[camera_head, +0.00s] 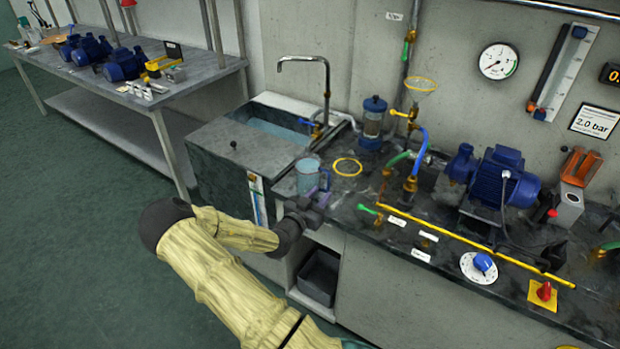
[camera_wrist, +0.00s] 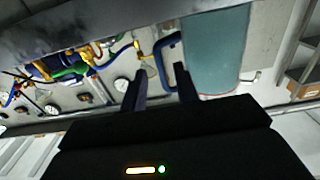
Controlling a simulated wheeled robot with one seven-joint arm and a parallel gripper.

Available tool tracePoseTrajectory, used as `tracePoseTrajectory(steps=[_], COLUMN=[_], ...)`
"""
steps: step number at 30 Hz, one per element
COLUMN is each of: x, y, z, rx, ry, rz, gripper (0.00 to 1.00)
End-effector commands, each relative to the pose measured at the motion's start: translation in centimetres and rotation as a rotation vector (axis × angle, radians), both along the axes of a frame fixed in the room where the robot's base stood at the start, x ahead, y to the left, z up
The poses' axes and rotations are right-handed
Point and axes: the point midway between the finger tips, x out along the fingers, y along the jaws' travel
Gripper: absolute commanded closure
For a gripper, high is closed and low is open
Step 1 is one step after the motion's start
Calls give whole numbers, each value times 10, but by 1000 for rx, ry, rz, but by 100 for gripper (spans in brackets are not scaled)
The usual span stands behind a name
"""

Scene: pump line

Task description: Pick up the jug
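The jug (camera_head: 308,172) is a clear, bluish vessel standing at the left end of the dark workbench, beside the sink. In the wrist view its teal body (camera_wrist: 217,55) fills the upper right, and its blue handle (camera_wrist: 157,58) is a loop on the body's left. My gripper (camera_head: 312,200) is at the bench's front edge, close to the jug and partly in front of it. In the wrist view my gripper (camera_wrist: 162,76) has its two dark fingers apart, with the handle showing in the gap between them. I cannot tell whether they touch it.
The sink (camera_head: 262,135) with its tall tap lies left of the jug. A yellow ring (camera_head: 347,167) is marked on the bench right behind the jug. A yellow rail (camera_head: 470,243), hoses and a blue pump (camera_head: 495,180) occupy the right. The floor (camera_head: 90,240) at left is clear.

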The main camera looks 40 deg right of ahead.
Motion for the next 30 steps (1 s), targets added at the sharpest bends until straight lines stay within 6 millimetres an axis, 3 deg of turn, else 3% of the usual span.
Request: tracePoseTrajectory(steps=[11,22,30], x=[1,18,21], y=[-4,-46,-51], z=[0,-2,-3], rx=[1,1,1], ry=[1,1,1], rz=[0,0,0], gripper=[69,69,69])
